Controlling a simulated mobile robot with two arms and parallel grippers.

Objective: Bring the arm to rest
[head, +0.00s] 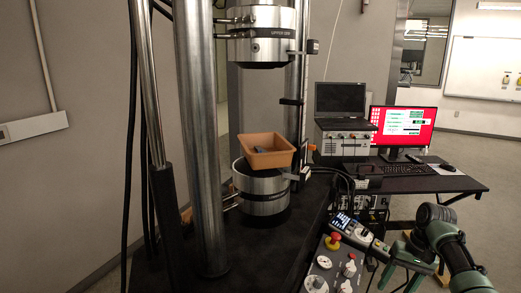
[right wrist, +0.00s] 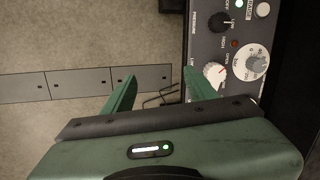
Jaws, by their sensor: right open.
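My right gripper (right wrist: 158,82) is open in the right wrist view. Its two green fingers stand apart with nothing between them. One finger overlaps the edge of a control panel (right wrist: 228,50); I cannot tell whether they touch. In the head view my green right arm comes in at the lower right, beside the panel (head: 318,266). A tan tray (head: 282,158) sits on the lower cylinder (head: 262,190) of the test machine, with a small dark grey item inside. My left gripper is not in view.
The upper cylinder (head: 262,48) hangs above the tray with a gap. Steel columns (head: 200,130) stand at the left. A desk at the right holds a laptop (head: 340,98), a red-screened monitor (head: 403,122) and a keyboard (head: 390,170). Open floor shows at the far right.

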